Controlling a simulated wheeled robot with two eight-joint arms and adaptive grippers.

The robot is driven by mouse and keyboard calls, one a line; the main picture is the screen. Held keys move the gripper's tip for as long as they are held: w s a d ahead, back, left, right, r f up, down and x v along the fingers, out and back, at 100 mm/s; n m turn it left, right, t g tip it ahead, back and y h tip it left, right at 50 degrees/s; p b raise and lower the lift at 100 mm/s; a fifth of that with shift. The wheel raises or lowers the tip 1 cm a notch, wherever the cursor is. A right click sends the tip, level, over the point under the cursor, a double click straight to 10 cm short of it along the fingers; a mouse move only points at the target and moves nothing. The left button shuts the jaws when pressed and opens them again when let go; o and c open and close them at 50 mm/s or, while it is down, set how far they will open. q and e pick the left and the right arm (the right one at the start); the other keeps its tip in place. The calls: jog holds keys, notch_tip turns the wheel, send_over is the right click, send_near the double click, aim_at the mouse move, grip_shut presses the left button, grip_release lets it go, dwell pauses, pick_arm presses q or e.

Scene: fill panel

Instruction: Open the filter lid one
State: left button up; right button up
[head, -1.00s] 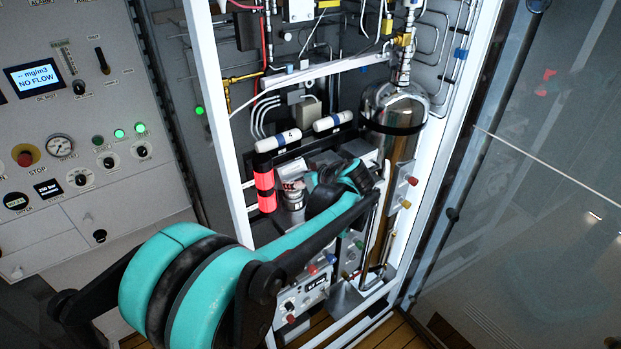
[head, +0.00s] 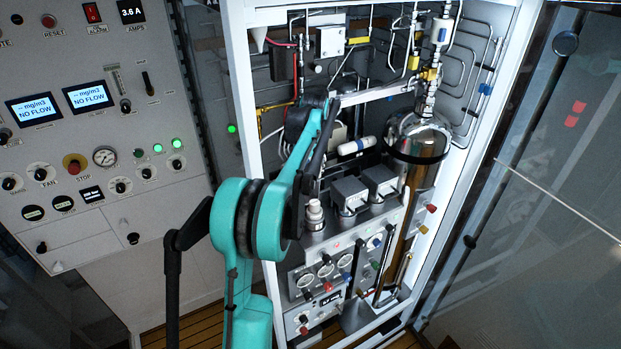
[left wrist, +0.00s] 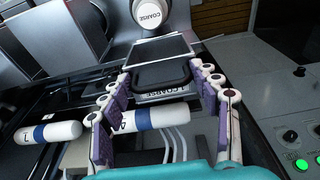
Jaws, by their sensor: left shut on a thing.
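In the left wrist view my left gripper (left wrist: 166,84) has its purple-padded fingers on either side of a black, frame-like handle (left wrist: 160,73) on a grey filter lid (left wrist: 163,50). The fingers are shut on it. A label below the handle seems to read COARSE. In the head view two grey filter boxes (head: 350,193) stand side by side on the panel's shelf. My left arm reaches up beside them, and it hides the gripper's fingertips there. I cannot tell how far the lid is tilted. My right gripper is not in view.
A white cylinder (head: 357,145) lies behind the boxes, and a white-capped bottle (head: 314,212) stands left of them. A steel tank (head: 400,185) is to the right. The white cabinet frame (head: 250,130) and control panel (head: 95,150) border the left side.

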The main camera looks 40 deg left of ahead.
pick_arm(q)
jog(key=shift+w+a, duration=0.25)
jog(key=shift+a, duration=0.25)
jog(key=shift+w+a+f, duration=0.1)
jog(key=shift+w+a, duration=0.1)
jog(key=shift+a, duration=0.3)
jog(key=o, duration=1.3)
jog(key=shift+o, duration=0.4)
jog(key=shift+w+a+f, duration=0.1)
jog(key=shift+r, duration=0.4)
notch_tip(320, 180, up, 11)
jog(key=d, duration=0.2)
jog(key=shift+s, duration=0.35)
